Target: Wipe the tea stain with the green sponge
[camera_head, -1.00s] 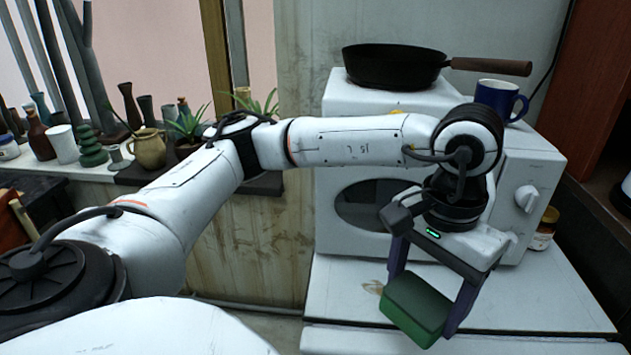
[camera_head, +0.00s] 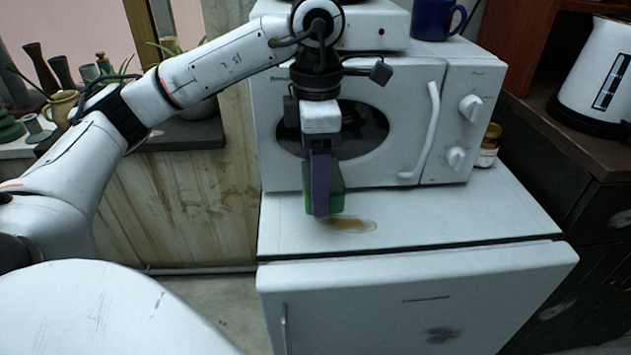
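The tea stain (camera_head: 352,224) is a brown, glossy patch on the white top of the low cabinet, in front of the microwave. My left gripper (camera_head: 322,208) comes in from the left and points down, shut on the green sponge (camera_head: 337,190). The sponge is mostly hidden behind the near finger, and its lower end is just at the left side of the stain. I cannot tell whether the sponge touches the surface. My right gripper is not in view.
The white microwave (camera_head: 402,130) stands right behind the stain, with a blue mug (camera_head: 432,18) on top. A small jar (camera_head: 488,146) is at its right, and a white kettle (camera_head: 597,80) is on the dark counter. The cabinet top (camera_head: 450,215) is clear at right.

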